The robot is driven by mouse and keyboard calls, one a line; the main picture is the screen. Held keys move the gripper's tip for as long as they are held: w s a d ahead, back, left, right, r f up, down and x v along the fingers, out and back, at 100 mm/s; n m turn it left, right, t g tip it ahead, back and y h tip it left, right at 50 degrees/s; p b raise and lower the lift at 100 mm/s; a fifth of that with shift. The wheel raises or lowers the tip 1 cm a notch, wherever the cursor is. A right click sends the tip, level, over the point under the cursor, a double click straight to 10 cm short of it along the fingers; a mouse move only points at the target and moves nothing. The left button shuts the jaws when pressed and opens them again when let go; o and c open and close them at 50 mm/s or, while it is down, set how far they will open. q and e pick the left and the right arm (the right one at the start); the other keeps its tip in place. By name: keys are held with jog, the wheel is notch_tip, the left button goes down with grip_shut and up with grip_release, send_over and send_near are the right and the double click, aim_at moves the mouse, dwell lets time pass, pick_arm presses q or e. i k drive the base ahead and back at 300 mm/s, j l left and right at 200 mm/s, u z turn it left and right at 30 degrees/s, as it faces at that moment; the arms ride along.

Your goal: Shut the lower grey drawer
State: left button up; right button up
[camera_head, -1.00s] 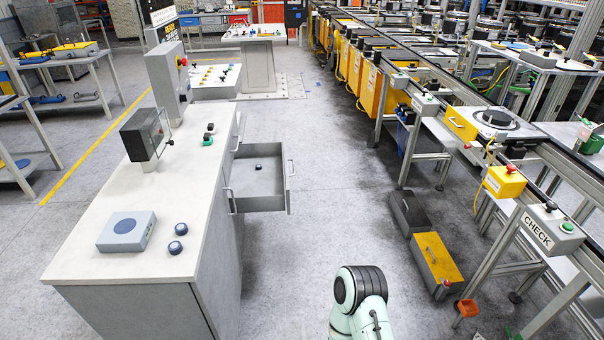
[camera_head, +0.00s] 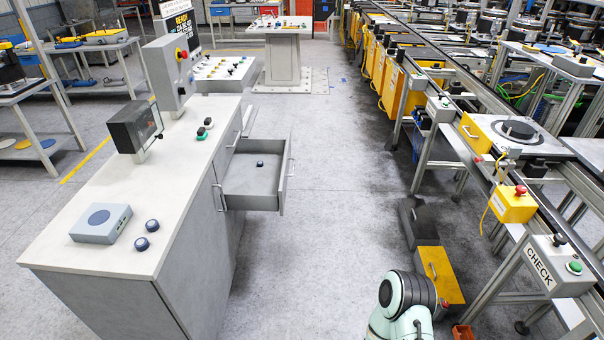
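The grey drawer (camera_head: 252,194) stands pulled out from the right side of the grey cabinet (camera_head: 200,262), over the aisle. Its front with a pale handle (camera_head: 291,167) faces right. A small dark round knob-like piece (camera_head: 260,164) lies inside it. Above and behind it, another handle shows on the cabinet side, seen edge-on, so I cannot tell how that part stands. Part of one of my arms shows at the bottom right, well apart from the drawer. Neither gripper is in view.
On the cabinet top (camera_head: 110,215) are a grey box (camera_head: 101,223), two dark knobs, a small screen (camera_head: 136,127) and buttons. The aisle floor (camera_head: 320,230) right of the drawer is clear. A yellow-topped box (camera_head: 440,275) and the conveyor line with its CHECK box (camera_head: 552,265) stand at right.

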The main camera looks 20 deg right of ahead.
aim_at(247, 186)
jog(key=l+z, duration=0.2)
jog(key=l, duration=0.9)
jog(key=i+l+u, duration=0.4)
jog(key=i+l, duration=1.05)
jog(key=l, duration=0.15)
jog(key=i+l+u, duration=0.2)
jog(key=i+l, duration=0.55)
jog(key=i+u, duration=0.1)
jog(key=i, duration=0.35)
